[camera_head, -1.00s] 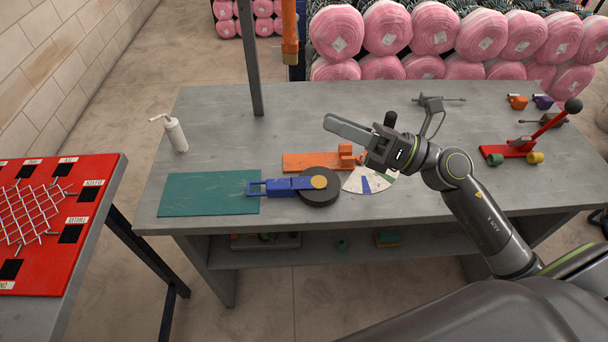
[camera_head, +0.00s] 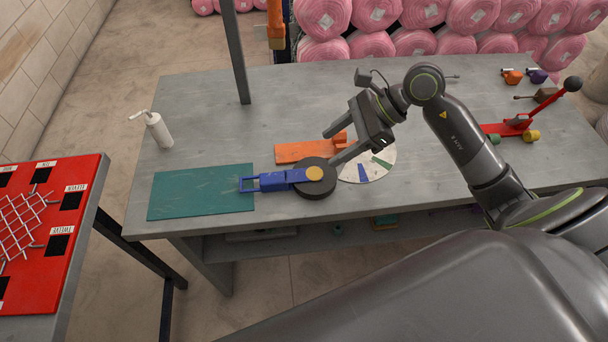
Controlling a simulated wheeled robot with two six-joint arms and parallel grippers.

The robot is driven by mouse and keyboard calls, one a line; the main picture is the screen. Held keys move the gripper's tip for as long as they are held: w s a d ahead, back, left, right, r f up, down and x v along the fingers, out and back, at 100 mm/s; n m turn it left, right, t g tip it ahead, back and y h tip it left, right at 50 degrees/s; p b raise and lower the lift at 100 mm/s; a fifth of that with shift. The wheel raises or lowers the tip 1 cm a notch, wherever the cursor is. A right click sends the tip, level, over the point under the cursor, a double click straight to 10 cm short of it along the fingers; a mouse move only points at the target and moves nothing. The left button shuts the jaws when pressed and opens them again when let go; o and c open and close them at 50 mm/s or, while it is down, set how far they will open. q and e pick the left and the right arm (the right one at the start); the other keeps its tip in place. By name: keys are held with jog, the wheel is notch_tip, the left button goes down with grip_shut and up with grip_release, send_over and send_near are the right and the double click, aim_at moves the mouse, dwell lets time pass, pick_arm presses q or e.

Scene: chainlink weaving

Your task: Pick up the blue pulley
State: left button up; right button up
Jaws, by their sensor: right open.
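A blue tool (camera_head: 272,181) lies on the grey table, its right end over a round black disc (camera_head: 316,186) with an orange-yellow cap. A small blue-purple piece (camera_head: 537,76) sits at the table's back right; it is too small to tell whether it is a pulley. My right gripper (camera_head: 330,148) is open and empty, pointing down and left above the orange tool and the black disc. Its lower finger overlaps the disc's upper right edge in the picture; I cannot tell if they touch. My left gripper is not in view.
An orange tool (camera_head: 298,152) and a white disc with coloured wedges (camera_head: 375,171) lie close by. A green mat (camera_head: 200,193) is at left, with a white bottle (camera_head: 158,131) behind it. A red lever tool (camera_head: 512,127) stands at right. A red board (camera_head: 50,250) is at far left.

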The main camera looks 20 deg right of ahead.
aim_at(288, 176)
jog(key=p+x, duration=0.2)
jog(key=x, duration=1.2)
jog(key=shift+w+a+f+p, duration=0.2)
jog(key=shift+a+p, duration=0.1)
jog(key=shift+s, duration=0.1)
grip_shut()
